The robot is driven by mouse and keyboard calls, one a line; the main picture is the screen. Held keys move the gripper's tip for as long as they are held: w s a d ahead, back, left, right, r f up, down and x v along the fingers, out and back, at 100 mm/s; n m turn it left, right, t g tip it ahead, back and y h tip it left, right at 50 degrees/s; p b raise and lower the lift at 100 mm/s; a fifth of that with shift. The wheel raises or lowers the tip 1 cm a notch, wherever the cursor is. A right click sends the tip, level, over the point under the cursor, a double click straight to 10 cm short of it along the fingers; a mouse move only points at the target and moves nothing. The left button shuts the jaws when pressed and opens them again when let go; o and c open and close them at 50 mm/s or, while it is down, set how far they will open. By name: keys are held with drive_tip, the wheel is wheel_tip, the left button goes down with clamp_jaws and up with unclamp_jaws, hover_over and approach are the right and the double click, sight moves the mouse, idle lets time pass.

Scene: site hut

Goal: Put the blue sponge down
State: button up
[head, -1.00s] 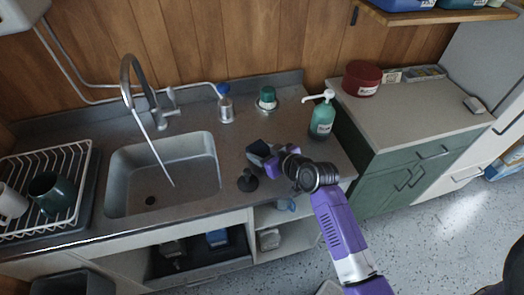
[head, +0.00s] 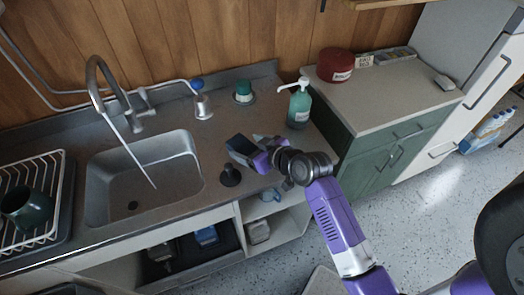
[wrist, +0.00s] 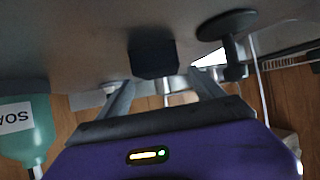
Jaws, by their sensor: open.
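The blue sponge (head: 240,148), dark blue and block-shaped, appears to rest on the grey counter (head: 215,128) between the sink and the soap bottle. In the wrist view the sponge (wrist: 153,59) is just beyond and between my two fingertips. My gripper (head: 259,151) reaches in from the right, low over the counter. Its fingers (wrist: 160,84) are spread, with a gap showing between them. The sponge's underside is hidden, so its contact with the counter cannot be seen directly.
A black stopper-like object (head: 230,175) stands close in front of the sponge, near the counter's front edge. The green soap bottle (head: 299,106) stands behind my gripper. The sink (head: 150,178) is to the left.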

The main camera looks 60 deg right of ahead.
drive_tip(key=b+v, duration=0.1)
drive_tip(key=v, duration=0.7)
drive_tip(key=shift+s+r, duration=0.1)
drive_tip(key=shift+s, duration=0.05)
drive_tip(key=s+a+f, duration=0.3)
drive_tip(key=s+a, duration=0.2)
drive_tip(key=a, duration=0.1)
drive_tip(key=s+a+r+n+t+y, duration=0.1)
drive_tip(key=s+a+r, duration=0.3)
drive_tip(key=s+a, duration=0.2)
drive_tip(key=s+a+r+n+t+y, duration=0.1)
drive_tip(key=s+a+r, duration=0.4)
drive_tip(key=s, duration=0.5)
drive_tip(key=shift+a+t+y, duration=0.3)
drive_tip(key=shift+a+t, duration=0.2)
drive_tip(key=shift+a, duration=0.7)
drive_tip(key=shift+r, duration=0.1)
